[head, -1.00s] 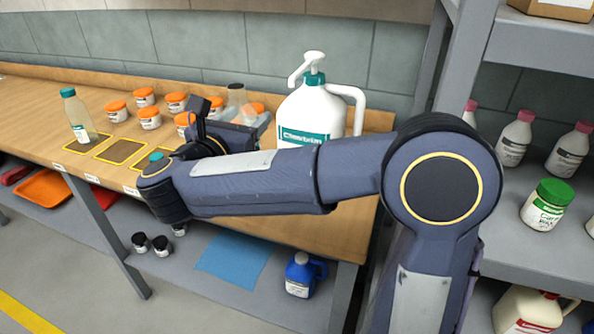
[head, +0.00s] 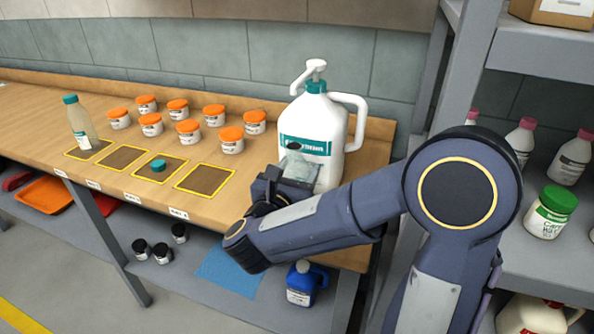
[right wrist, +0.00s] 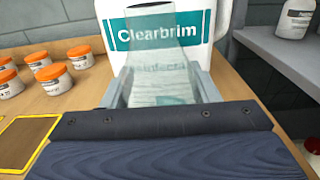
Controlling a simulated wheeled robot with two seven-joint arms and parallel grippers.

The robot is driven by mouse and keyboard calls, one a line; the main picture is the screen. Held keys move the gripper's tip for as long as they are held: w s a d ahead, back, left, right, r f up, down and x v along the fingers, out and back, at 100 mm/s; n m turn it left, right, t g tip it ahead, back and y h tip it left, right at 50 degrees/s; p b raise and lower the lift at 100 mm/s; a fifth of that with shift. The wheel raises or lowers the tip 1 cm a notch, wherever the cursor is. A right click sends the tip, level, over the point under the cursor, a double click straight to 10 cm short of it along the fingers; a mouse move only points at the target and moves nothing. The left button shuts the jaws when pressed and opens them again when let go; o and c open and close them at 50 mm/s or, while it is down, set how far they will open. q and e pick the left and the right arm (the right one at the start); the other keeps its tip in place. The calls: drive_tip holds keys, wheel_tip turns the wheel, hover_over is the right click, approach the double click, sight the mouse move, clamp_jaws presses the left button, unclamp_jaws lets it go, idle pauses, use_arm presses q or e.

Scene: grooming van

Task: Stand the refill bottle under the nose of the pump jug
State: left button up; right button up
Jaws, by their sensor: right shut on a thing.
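The pump jug (head: 313,130) is white with a teal label and stands at the right end of the bench. Its pump nose (head: 303,80) points left and toward the front. My right gripper (head: 284,180) is shut on a clear refill bottle (head: 297,160), held in front of the jug's lower left side. In the right wrist view the bottle (right wrist: 160,65) is between the fingers, in front of the jug's Clearbrim label (right wrist: 190,28). Its base is hidden, so I cannot tell whether it touches the bench. My left gripper is not in view.
Another clear bottle with a teal cap (head: 78,122) stands on a left mat. A loose teal cap (head: 158,165) lies on another mat; the rightmost mat (head: 205,180) is bare. Several orange-lidded jars (head: 231,140) stand behind. A grey shelf unit (head: 545,60) rises at right.

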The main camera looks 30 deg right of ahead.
drive_tip(key=shift+f+b, duration=0.15)
drive_tip(key=shift+b, duration=0.2)
drive_tip(key=o, duration=1)
drive_tip(key=shift+o, duration=0.2)
drive_tip(key=shift+r+p, duration=0.25)
drive_tip(key=shift+p, duration=0.05)
drive_tip(key=b+v, duration=0.2)
drive_tip(key=v, duration=1)
drive_tip(key=shift+s, duration=0.1)
